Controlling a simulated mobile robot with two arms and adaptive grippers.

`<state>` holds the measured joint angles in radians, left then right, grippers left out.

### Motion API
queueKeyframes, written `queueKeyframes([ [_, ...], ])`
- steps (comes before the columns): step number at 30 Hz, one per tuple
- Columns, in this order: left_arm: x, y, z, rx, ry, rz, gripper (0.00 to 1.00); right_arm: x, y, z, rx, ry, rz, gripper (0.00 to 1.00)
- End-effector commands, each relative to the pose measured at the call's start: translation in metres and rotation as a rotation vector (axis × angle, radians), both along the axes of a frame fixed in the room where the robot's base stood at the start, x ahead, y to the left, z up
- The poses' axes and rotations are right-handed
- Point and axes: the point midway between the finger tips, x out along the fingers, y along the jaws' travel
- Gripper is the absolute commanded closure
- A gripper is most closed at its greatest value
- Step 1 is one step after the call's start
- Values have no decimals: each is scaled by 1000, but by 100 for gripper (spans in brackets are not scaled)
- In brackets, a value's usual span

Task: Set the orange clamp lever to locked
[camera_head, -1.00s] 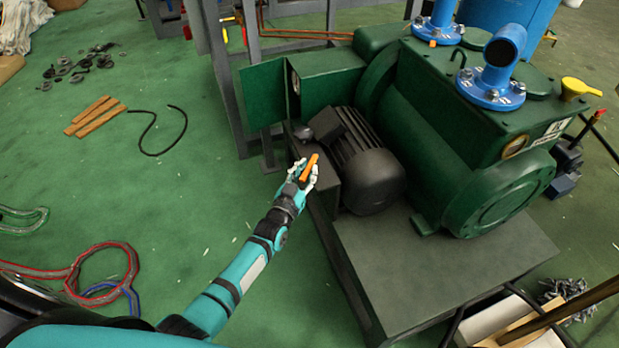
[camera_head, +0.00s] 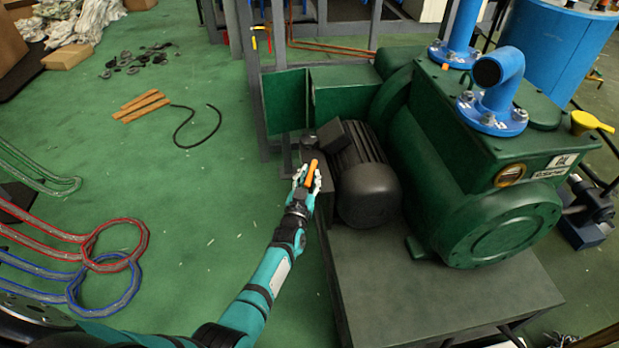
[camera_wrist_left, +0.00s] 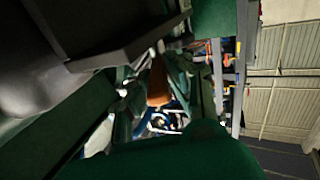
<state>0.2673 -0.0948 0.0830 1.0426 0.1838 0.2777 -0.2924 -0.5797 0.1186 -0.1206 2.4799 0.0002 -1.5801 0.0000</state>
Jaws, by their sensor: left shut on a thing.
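The orange clamp lever (camera_head: 311,172) stands upright beside the dark motor, near the left edge of the pump's base. My left gripper (camera_head: 305,180) is at the lever, with its fingers closed around it. In the left wrist view the orange lever (camera_wrist_left: 158,82) shows between the gripper's fingers (camera_wrist_left: 165,88). The clamp below the lever is hidden by the gripper and the motor. My right gripper is in neither view.
The dark motor (camera_head: 368,190) and the green pump (camera_head: 470,170) stand close to the right of the gripper. Wooden strips (camera_head: 140,105) and a black hose (camera_head: 196,127) lie on the floor to the left. Red (camera_head: 142,243) and blue (camera_head: 128,290) hoses lie nearer. Open floor lies between.

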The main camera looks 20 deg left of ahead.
Motion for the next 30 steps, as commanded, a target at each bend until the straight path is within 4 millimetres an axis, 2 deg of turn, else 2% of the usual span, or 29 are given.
queueKeyframes([
  [4,0,-1,-1,-3,1,-1,100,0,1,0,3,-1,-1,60],
  [5,0,-1,-1,-3,1,-1,80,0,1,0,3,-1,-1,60],
  [9,0,-1,0,-3,1,-1,61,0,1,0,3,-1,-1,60],
  [10,0,-1,0,-3,1,-1,60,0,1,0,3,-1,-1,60],
  [20,-4,-1,0,-3,0,0,60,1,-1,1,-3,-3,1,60],
  [25,-26,-3,-1,-4,2,0,60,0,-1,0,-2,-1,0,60],
  [30,-64,-7,-1,-2,2,-1,60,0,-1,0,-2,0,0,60],
])
